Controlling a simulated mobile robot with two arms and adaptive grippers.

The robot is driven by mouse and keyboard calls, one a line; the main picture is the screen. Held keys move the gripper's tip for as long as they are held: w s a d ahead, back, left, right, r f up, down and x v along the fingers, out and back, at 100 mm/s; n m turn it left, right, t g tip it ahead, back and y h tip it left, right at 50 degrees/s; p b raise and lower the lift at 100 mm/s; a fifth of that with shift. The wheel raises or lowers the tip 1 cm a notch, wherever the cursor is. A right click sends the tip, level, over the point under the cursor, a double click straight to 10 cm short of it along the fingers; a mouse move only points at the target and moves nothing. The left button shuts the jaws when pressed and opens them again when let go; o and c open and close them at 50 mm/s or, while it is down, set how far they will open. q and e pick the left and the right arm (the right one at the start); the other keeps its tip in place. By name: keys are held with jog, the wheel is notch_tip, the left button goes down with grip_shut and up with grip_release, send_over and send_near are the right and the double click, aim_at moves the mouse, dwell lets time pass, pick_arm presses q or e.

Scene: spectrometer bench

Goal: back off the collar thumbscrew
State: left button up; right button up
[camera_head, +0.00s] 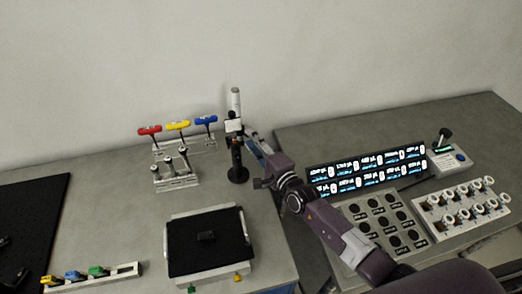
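A black post stand (237,172) stands upright near the back edge of the left bench. A light-coloured collar or clamp (233,126) sits on its upper part, with a pale cylinder (236,100) above it. The collar's thumbscrew is too small to make out. My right gripper (254,143) comes in from the lower right, just to the right of the post and a little below the collar. Whether its fingers touch anything, or are open or shut, I cannot tell at this size. My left gripper is not in view.
Red, yellow and blue T-handle tools (178,125) stand in a rack left of the post. A black-topped tray (171,240) lies in front. A lit display panel (366,170), a dark-button panel (375,207) and a rack of white rings (462,207) fill the right bench.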

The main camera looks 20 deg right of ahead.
jog(key=v, duration=1.1)
jog(key=shift+s, duration=0.1)
